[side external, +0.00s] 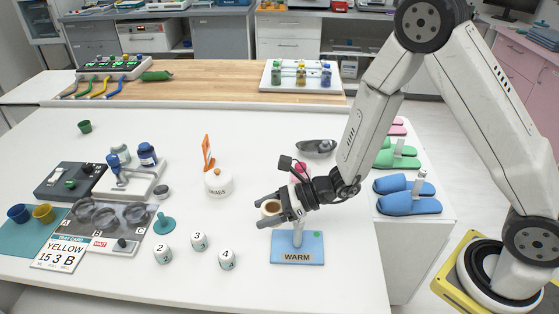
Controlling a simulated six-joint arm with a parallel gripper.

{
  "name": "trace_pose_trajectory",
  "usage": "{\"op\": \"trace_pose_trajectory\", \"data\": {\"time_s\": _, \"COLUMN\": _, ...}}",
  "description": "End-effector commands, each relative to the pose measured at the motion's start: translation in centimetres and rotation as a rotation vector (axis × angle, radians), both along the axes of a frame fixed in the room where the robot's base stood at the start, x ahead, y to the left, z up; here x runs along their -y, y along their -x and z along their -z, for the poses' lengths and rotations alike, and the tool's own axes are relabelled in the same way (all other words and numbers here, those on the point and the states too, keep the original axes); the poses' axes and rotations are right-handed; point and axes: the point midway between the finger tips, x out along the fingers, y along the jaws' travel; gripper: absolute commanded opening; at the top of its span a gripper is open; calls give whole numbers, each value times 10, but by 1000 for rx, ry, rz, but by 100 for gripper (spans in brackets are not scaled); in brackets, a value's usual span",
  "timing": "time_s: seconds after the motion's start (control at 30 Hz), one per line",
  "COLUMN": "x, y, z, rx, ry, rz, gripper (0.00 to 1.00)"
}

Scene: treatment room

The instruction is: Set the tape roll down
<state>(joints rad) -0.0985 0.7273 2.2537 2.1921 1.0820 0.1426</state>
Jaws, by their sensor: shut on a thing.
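A small tape roll (270,208), pale with a brown middle, is between the fingers of my gripper (268,209). My gripper is shut on it and reaches in from the right. The roll appears to be above the white table (340,281); its exact height cannot be told. Just below and to the right of it stands a blue base (313,251) labelled WARM, with a pale upright post (297,234). The top of the post is close under my gripper, and whether they touch cannot be told.
A dark metal dish (316,147) and a partly hidden pink thing (299,171) lie behind my gripper. The front right table is clear.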

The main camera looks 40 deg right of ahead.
Motion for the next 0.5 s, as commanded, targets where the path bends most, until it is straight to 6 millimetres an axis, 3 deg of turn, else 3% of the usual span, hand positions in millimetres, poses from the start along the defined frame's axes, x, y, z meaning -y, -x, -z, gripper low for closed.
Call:
{"op": "trace_pose_trajectory", "data": {"time_s": 0.27, "x": 14, "y": -39, "z": 6, "rx": -2, "ry": -10, "rz": 33, "gripper": 14}}
{"op": "trace_pose_trajectory", "data": {"time_s": 0.5, "x": 40, "y": -92, "z": 13, "rx": -6, "ry": -18, "rz": 81, "gripper": 14}}
